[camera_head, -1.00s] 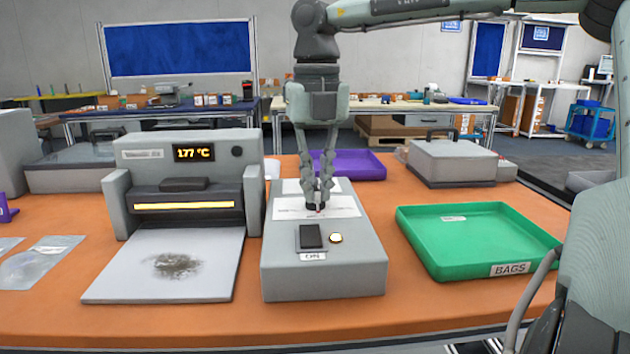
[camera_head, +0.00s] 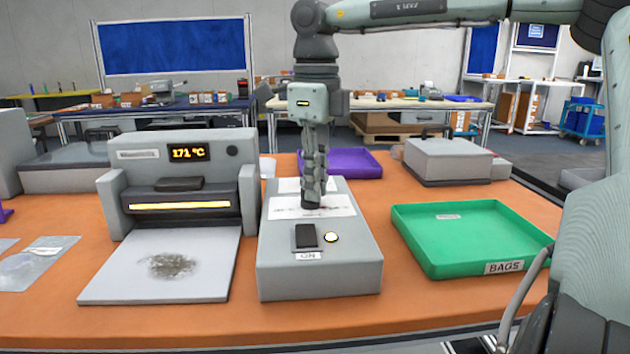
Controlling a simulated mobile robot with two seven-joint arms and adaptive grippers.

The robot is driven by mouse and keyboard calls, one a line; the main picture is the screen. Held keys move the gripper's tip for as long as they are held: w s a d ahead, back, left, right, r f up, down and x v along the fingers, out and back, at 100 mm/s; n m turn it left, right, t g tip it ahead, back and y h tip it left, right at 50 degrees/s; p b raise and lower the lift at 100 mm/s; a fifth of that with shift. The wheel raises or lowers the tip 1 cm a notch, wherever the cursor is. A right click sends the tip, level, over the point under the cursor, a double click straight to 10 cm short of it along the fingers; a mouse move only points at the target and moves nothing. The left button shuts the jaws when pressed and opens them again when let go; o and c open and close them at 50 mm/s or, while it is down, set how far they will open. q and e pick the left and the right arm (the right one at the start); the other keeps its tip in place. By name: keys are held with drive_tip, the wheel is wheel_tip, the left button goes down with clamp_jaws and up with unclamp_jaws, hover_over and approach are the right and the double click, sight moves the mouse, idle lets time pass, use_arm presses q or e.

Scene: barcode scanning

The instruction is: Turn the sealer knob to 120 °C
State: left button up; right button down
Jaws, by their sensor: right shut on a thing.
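The sealer (camera_head: 130,155) stands left of centre with a glowing bar. Its display (camera_head: 188,153) reads 171 °C. To its right is a grey control box (camera_head: 320,278) with a white dial sheet (camera_head: 345,204), a dark switch (camera_head: 306,237) labelled ON and a small lit button (camera_head: 331,237). My right gripper (camera_head: 313,203) points straight down over the dial sheet and is shut on the knob. The fingers hide almost all of the knob, so its pointer cannot be read. My left gripper is not in view.
A green tray (camera_head: 430,268) labelled BAGS lies right of the control box. A purple tray (camera_head: 362,163) and a grey lidded box (camera_head: 448,161) are behind. Clear bags (camera_head: 38,262) lie at the left edge. Orange table is bare in front of the control box.

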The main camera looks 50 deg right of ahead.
drive_tip(key=shift+n, duration=0.9)
drive_tip(key=shift+d+r, duration=0.1)
drive_tip(key=c, duration=1.6)
unclamp_jaws()
wheel_tip(320, 180, up, 12)
